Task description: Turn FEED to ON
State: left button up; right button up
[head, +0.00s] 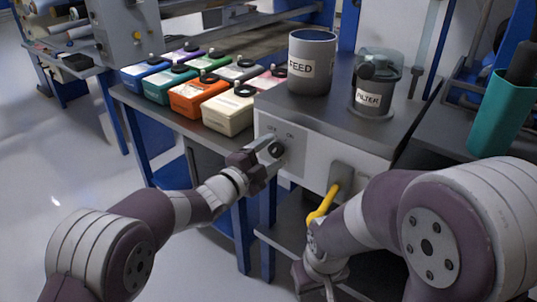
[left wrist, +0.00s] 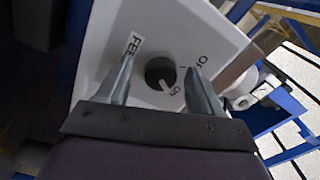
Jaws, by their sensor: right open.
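The FEED knob (left wrist: 160,73) is a round dark dial on the pale front panel of the machine; it also shows in the head view (head: 277,149). A FEED label (left wrist: 132,45) and OFF and ON marks sit around it. Its light pointer (left wrist: 166,86) appears to be turned toward the ON mark. My left gripper (head: 270,154) is at the panel. In the left wrist view my left gripper (left wrist: 162,78) is open, with one finger on each side of the knob; contact cannot be told. My right gripper (head: 318,287) is low in front of the machine, open and away from the knob.
A grey FEED canister (head: 311,62) and a FILTER unit (head: 372,88) stand on the machine top. Several coloured boxes (head: 229,110) stand on the table at left. A teal holder (head: 500,115) is at right.

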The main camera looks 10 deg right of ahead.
pick_arm(q)
jog(key=shift+s+a+r, duration=0.15)
jog(key=shift+s+a, duration=0.1)
jog(key=shift+a, duration=0.05)
jog(key=p+v, duration=0.4)
jog(key=v, duration=0.8)
